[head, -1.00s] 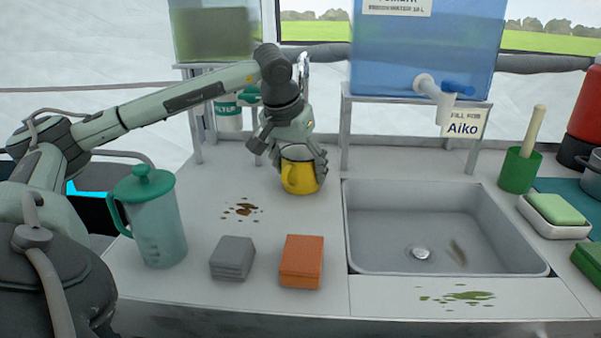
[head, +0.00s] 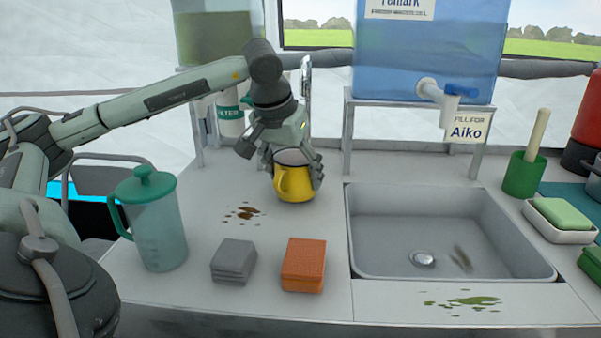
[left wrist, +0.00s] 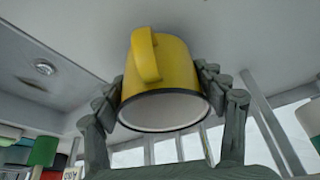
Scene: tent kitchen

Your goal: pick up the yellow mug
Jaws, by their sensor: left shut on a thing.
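The yellow mug (head: 295,187) is upright at the back of the counter, left of the sink. My left gripper (head: 293,172) comes down over it from above and is shut on its sides. In the left wrist view the mug (left wrist: 175,75) sits between the two fingers, with its handle and dark rim showing. I cannot tell whether its base touches the counter. My right gripper is out of view.
A green-lidded jug (head: 155,225) stands on the left. A grey sponge stack (head: 233,260) and an orange sponge block (head: 303,264) lie in front. The sink (head: 450,235) is to the right. A blue water tank (head: 425,50) stands on a rack behind.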

